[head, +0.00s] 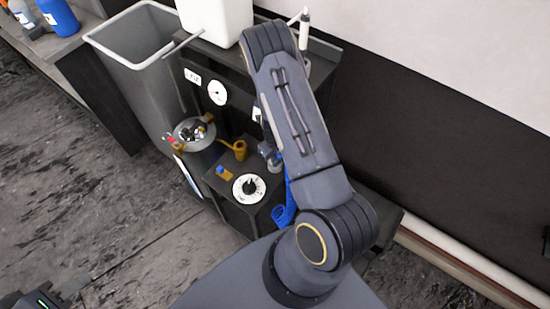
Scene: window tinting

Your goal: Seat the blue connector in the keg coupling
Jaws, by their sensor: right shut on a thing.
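My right gripper (268,152) is over the right side of the dark bench unit, mostly hidden behind my own arm. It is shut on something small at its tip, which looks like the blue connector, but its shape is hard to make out. A blue hose-like piece (285,207) hangs below it along the unit's side. A brass elbow fitting (238,150) stands just left of the gripper and may be the keg coupling. A small blue piece (220,170) sits on a brass plate in front of it. My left gripper (45,303) is only partly visible at the lower left edge.
The unit carries a white dial (249,188), a round gauge (217,92) and a metal bowl of small parts (194,134). A grey bin (140,45) stands behind left. A white container (215,18) is at the back. The floor at left is clear.

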